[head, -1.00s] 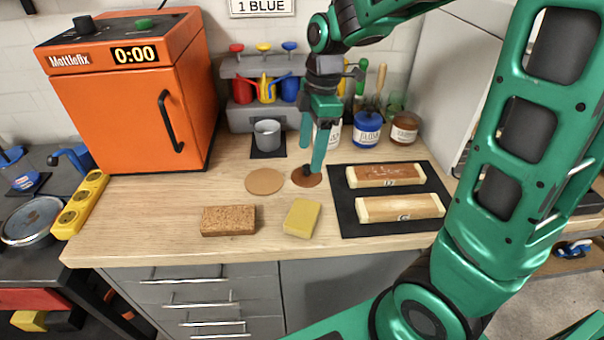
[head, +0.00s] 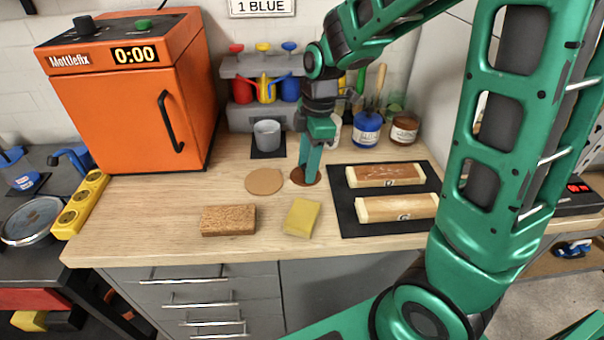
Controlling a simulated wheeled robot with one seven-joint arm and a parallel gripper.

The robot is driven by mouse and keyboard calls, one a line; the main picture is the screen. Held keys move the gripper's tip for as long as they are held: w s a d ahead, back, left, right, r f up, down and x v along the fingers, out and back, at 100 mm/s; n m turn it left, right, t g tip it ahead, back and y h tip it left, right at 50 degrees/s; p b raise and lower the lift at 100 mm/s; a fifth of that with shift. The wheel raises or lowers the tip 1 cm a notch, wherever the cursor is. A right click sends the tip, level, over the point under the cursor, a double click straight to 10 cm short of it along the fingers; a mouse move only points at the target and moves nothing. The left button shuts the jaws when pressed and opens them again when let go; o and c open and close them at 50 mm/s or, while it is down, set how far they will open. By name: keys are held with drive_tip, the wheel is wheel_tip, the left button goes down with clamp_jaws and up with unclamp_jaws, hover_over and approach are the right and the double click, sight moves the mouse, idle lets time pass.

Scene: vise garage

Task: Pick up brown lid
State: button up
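The brown lid (head: 296,178) is a dark brown round disc lying flat on the wooden worktop, just right of a lighter tan disc (head: 264,181). My gripper (head: 309,176) points down over the brown lid, and its fingertips are at the lid and cover part of it. The fingers overlap in this view, so I cannot tell how far apart they are or whether they touch the lid.
A brown block (head: 228,220) and a yellow sponge (head: 302,217) lie in front. A black mat (head: 350,226) with two wooden pieces is to the right. Behind are a grey cup (head: 267,134), a blue jar (head: 367,129) and a brown jar (head: 404,128). An orange oven (head: 130,110) stands left.

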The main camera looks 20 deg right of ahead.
drive_tip(key=shift+s+f, duration=0.1)
drive_tip(key=shift+s, duration=0.05)
drive_tip(key=shift+c, duration=0.2)
drive_tip(key=shift+r, duration=0.25)
clamp_jaws()
wheel_tip(320, 180, up, 4)
drive_tip(key=shift+a+f, duration=0.1)
drive_tip(key=shift+a, duration=0.05)
drive_tip(key=s+a+r, duration=0.7)
drive_tip(key=s, duration=0.1)
drive_tip(key=r+m+t+h, duration=0.1)
drive_tip(key=r+m, duration=0.1)
drive_tip(key=m, duration=1.1)
hover_over(305, 167)
drive_tip(key=a, duration=0.4)
drive_tip(key=w+d+r+m+h, duration=0.1)
drive_tip(key=w+d+m, duration=0.1)
drive_tip(key=w+m, duration=0.6)
drive_tip(key=m, duration=0.5)
drive_tip(key=shift+r, duration=0.4)
